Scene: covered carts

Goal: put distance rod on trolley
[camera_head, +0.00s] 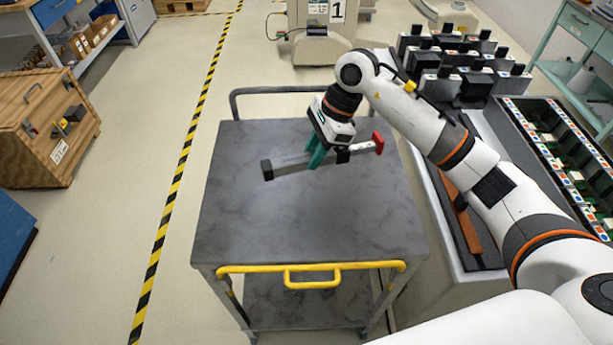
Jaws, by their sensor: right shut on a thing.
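The distance rod (294,167) is a grey bar with a black block at its left end and a red end piece at its right. It lies level, over the middle of the trolley's grey top (300,220). My right gripper (316,160), with teal fingers, points down and is shut on the rod near its middle. I cannot tell whether the rod touches the top or hangs just above it. The trolley has a yellow front handle and a lower shelf. My left gripper is not in view.
Right of the trolley stands a bench with several black-and-white blocks (441,85), a tray of coloured parts (560,150) and a brown bar (461,212). A wooden crate (40,130) is at the left. The floor beside the yellow-black tape (180,160) is clear.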

